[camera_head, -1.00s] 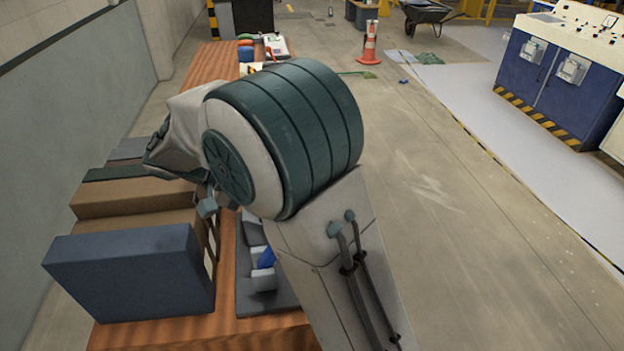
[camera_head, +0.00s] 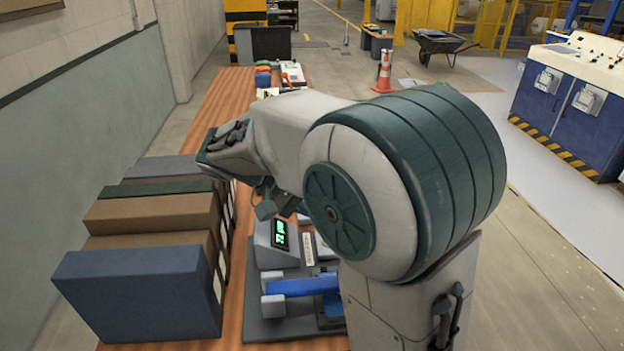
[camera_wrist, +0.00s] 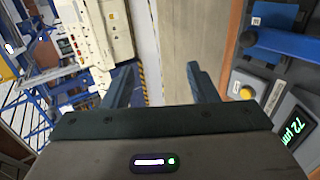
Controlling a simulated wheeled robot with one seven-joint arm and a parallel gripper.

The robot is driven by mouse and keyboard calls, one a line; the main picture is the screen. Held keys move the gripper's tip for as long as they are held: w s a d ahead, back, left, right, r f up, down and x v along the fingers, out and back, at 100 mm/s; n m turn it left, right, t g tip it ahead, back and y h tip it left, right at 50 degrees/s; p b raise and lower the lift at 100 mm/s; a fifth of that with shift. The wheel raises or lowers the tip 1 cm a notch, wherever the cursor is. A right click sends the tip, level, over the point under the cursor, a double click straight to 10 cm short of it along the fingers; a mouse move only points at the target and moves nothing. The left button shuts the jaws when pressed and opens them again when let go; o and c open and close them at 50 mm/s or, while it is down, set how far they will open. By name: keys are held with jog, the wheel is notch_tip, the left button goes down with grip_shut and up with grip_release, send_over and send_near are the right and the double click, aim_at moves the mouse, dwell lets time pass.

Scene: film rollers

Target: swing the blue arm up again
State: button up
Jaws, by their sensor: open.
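The blue arm (camera_head: 300,287) lies low and roughly level across the front of a grey device (camera_head: 265,325) on the wooden table. Its right end is partly hidden behind my arm. It also shows at the upper right of the wrist view (camera_wrist: 290,45). The device's green display (camera_head: 280,233) sits behind the blue arm and reads about 72 µm in the wrist view (camera_wrist: 290,128). My gripper (camera_wrist: 160,82) is open and empty, with its fingers apart and clear of the blue arm, to its left in the wrist view. In the head view my gripper is mostly hidden by my arm.
Several box-like binders (camera_head: 140,285) stand left of the device. A yellow button (camera_wrist: 247,92) is on the device near the display. Small items (camera_head: 290,75) lie at the table's far end. A blue and white console (camera_head: 570,95) stands across the floor at right.

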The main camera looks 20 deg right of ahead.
jog(key=s+a+f+n+t+y, duration=0.1)
jog(key=s+f+t+y, duration=0.2)
jog(key=s+f+y, duration=0.4)
jog(key=s+y, duration=0.3)
jog(key=s, duration=0.1)
jog(key=shift+s+a+f+n+t, duration=0.25)
jog(key=shift+s+a+n+t, duration=0.05)
jog(key=shift+s+n, duration=0.1)
jog(key=shift+s+a+f+t+y, duration=0.2)
jog(key=shift+a+t+y, duration=0.2)
jog(key=shift+t+y, duration=0.2)
jog(key=shift+c, duration=0.3)
